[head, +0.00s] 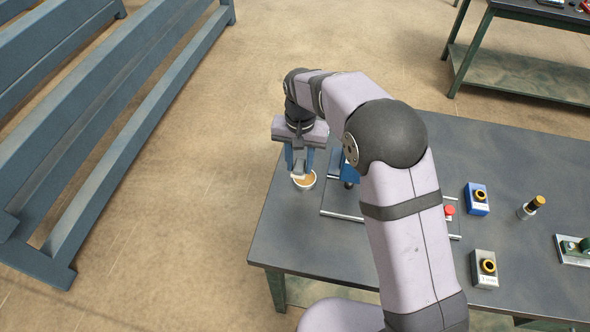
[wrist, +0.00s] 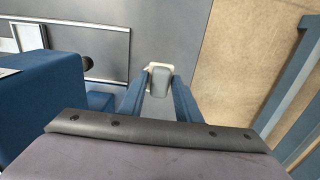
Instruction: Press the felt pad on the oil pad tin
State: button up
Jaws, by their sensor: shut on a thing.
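The oil pad tin (head: 314,183) is a small round white tin with a tan inside, near the left edge of the table in the head view. My gripper (head: 299,170) points down over it, with its blue fingers at the tin's far side. In the wrist view, my gripper (wrist: 159,82) is closed on a pale grey block, which seems to be the felt pad (wrist: 160,77). A cream edge shows just behind the block, probably the tin. The pad's underside is hidden, so I cannot tell whether it touches the tan surface.
A blue fixture (head: 348,167) with rails stands right of the tin, partly behind my arm. A blue box (head: 477,198), a grey box (head: 486,268) and a gold-topped cylinder (head: 531,207) stand farther right. The table's left edge is close to the tin.

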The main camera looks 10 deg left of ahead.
jog(key=w, duration=0.1)
jog(key=w+f+p, duration=0.1)
jog(key=w+p, duration=0.1)
jog(key=w, duration=0.1)
jog(key=shift+w+d+f, duration=0.1)
jog(key=shift+d+f, duration=0.05)
jog(key=shift+d, duration=0.25)
jog(key=shift+f+b, duration=1.65)
jog(key=shift+f, duration=1.35)
jog(key=shift+f, duration=0.55)
dwell(0.6)
jog(key=shift+r, duration=0.15)
notch_tip(320, 180, up, 7)
jog(key=p, duration=0.4)
dwell(0.4)
dwell(0.6)
